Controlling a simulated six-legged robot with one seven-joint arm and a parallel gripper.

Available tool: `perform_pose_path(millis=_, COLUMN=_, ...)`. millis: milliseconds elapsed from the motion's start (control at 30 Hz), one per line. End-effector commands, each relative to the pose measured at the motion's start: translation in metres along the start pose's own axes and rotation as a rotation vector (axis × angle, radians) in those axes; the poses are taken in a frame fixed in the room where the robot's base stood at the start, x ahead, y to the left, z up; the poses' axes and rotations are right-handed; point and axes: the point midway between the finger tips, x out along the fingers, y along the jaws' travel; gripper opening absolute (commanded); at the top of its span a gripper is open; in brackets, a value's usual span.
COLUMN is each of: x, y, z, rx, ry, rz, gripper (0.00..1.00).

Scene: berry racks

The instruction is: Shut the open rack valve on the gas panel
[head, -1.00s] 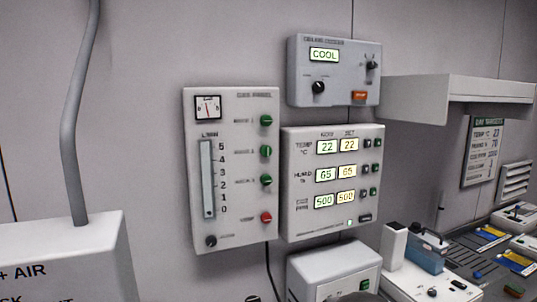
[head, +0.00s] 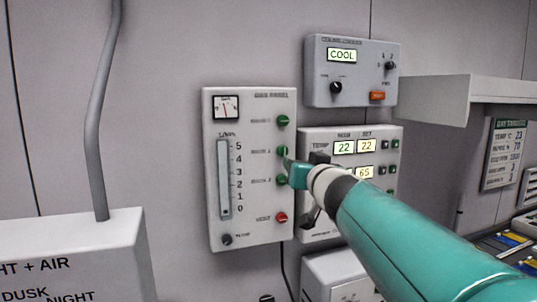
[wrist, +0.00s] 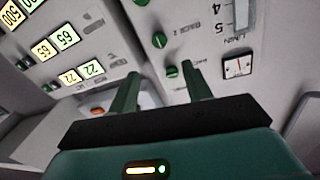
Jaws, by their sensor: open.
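The gas panel (head: 250,236) is a pale wall box with a column of round valve knobs on its right side. The top green rack knob (head: 283,120) is clear; it also shows in the wrist view (wrist: 172,71) with a sideways mark. The middle green knob (head: 282,151) is partly behind my gripper; in the wrist view (wrist: 160,40) its mark looks turned differently from the top one's. The lower green knob (head: 281,181) is beside my gripper. My gripper (head: 288,161) is open and empty in front of the panel; its two fingers (wrist: 158,69) point at the knobs. Contact cannot be told.
A red vent knob (head: 281,217) and a black knob (head: 227,240) sit low on the panel. A display box (head: 316,143) stands close on the right, partly behind my arm. The COOL controller (head: 352,88) is above it. A shelf (head: 430,100) juts out at right.

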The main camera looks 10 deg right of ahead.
Motion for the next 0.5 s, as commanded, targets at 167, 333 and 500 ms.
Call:
perform_pose_path(millis=167, x=0.026, y=0.001, z=0.001, rx=0.003, ry=-0.002, rz=0.001, gripper=0.49)
perform_pose_path(millis=333, x=0.055, y=0.001, z=0.001, rx=0.003, ry=-0.002, rz=0.002, gripper=0.49)
perform_pose_path(millis=500, x=0.084, y=0.001, z=0.002, rx=0.003, ry=-0.002, rz=0.002, gripper=0.49)
